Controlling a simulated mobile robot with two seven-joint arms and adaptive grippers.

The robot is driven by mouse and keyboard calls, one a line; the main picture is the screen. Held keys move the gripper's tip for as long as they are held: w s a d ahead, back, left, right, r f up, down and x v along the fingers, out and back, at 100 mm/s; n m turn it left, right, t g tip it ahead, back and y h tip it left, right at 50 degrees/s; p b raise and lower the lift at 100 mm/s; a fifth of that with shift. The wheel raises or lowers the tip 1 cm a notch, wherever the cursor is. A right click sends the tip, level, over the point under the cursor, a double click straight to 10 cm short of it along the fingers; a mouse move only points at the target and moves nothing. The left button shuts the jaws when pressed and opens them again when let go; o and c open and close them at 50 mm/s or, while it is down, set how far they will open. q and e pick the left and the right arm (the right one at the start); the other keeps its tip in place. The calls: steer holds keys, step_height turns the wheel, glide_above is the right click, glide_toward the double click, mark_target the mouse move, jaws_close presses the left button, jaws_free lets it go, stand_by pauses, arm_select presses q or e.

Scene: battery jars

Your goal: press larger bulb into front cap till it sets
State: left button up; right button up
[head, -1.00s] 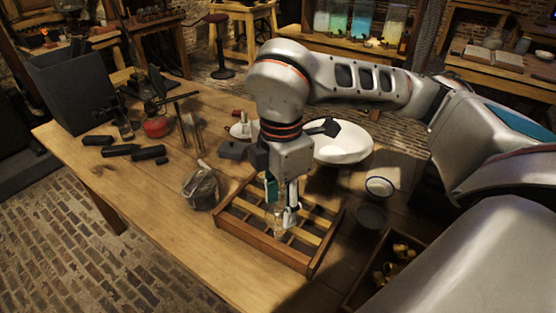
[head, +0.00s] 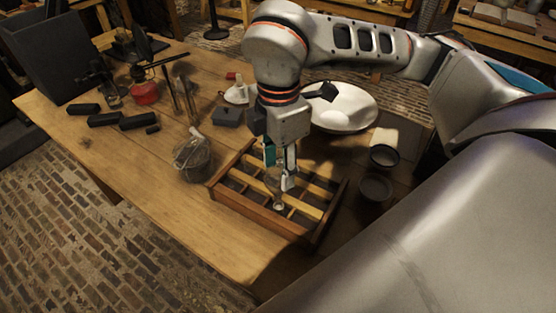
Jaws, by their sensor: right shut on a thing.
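My right gripper (head: 281,179) points down over the wooden divided tray (head: 262,223). It is shut on a small clear, glassy piece that looks like a bulb (head: 272,180); its outline is hard to make out between the fingers. A small pale round end (head: 279,204) shows just below the fingertips, above or inside a tray compartment; I cannot tell if it touches anything. Two round dark cap-like dishes lie right of the tray, a rear one with a light rim (head: 384,156) and a front one (head: 375,188). My left gripper is not in view.
A glassy jar-like vessel (head: 192,160) stands left of the tray. A white basin (head: 343,108) is behind it. Black cylinders (head: 118,119), a red-based stand (head: 146,94) and a dark box (head: 228,117) occupy the back left. The table's front left is clear.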

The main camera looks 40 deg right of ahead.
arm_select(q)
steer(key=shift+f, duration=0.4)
arm_select(e)
steer(key=shift+f, duration=0.6)
arm_select(q)
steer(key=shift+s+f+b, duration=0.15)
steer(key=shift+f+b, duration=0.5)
steer(key=shift+b, duration=0.1)
arm_select(e)
steer(key=shift+f, duration=0.25)
stand_by(0.6)
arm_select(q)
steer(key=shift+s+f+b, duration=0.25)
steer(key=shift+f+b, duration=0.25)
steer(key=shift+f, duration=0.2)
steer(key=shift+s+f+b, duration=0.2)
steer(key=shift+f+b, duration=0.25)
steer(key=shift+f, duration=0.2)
arm_select(e)
steer(key=shift+f, duration=1.15)
stand_by(2.9)
